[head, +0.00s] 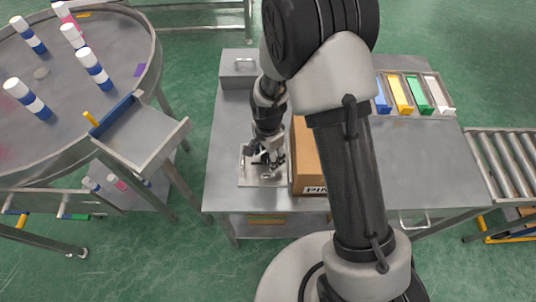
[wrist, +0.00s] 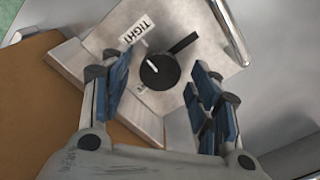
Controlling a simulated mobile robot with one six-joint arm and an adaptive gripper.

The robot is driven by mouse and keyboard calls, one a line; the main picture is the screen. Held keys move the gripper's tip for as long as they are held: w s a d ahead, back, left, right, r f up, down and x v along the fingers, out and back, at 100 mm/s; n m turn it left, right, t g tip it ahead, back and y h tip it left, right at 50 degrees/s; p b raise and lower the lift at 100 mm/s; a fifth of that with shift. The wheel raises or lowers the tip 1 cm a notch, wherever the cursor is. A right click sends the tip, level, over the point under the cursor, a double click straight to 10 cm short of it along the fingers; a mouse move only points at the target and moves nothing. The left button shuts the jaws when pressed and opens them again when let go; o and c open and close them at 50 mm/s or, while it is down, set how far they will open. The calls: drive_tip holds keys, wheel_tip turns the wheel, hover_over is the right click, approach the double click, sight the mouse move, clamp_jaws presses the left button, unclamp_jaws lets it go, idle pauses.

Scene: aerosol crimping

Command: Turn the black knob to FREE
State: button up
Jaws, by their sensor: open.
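The black knob (wrist: 160,70) sits on a pale metal plate (wrist: 185,18) in the wrist view. A black lever sticks out from it to the upper right, and a short white mark on its face points left and slightly up. A TIGHT label (wrist: 137,28) lies above the knob. In the head view my gripper (head: 266,158) is over the plate and hides the knob.
A cardboard box (head: 306,160) stands close to the right of the plate on the grey table (head: 410,160). A metal box with a handle (head: 238,68) is behind. Coloured bins (head: 402,94) stand at the back right. A round table (head: 60,75) with several bottles is left.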

drive_tip(key=c, duration=1.1)
drive_tip(key=shift+o, duration=0.2)
drive_tip(key=shift+n, duration=0.3)
drive_tip(key=n, duration=0.3)
drive_tip(key=shift+n, duration=0.4)
drive_tip(key=n+p, duration=0.1)
drive_tip(key=n, duration=0.3)
drive_tip(key=shift+n, duration=0.3)
drive_tip(key=n, duration=0.4)
drive_tip(key=shift+a, duration=0.1)
drive_tip(key=shift+n, duration=2.4)
